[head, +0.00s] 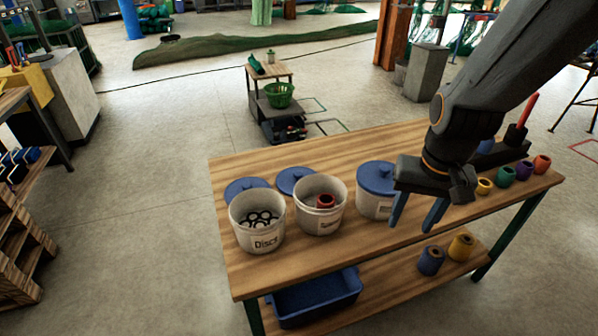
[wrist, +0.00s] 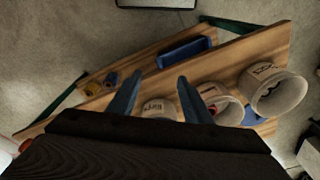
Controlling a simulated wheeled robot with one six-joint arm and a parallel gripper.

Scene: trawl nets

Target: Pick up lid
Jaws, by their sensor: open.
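Three blue lids show in the head view. One lid (head: 377,177) sits on the right white bucket (head: 373,207), one (head: 292,179) lies on the table behind the middle bucket (head: 320,216), and one (head: 243,187) lies behind the left bucket (head: 257,234), partly hidden by it. My gripper (head: 411,227) is open and empty, just right of the lidded bucket, fingers pointing down. In the wrist view the open fingers (wrist: 158,80) frame part of a labelled bucket (wrist: 158,107). A blue lid (wrist: 255,117) shows partly at right there.
The wooden table (head: 330,258) holds the buckets; the left one contains dark rings, the middle one a red spool (head: 325,201). Several coloured spools (head: 504,177) line the table's right end. A blue bin (head: 315,297) and two spools stand on the lower shelf.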

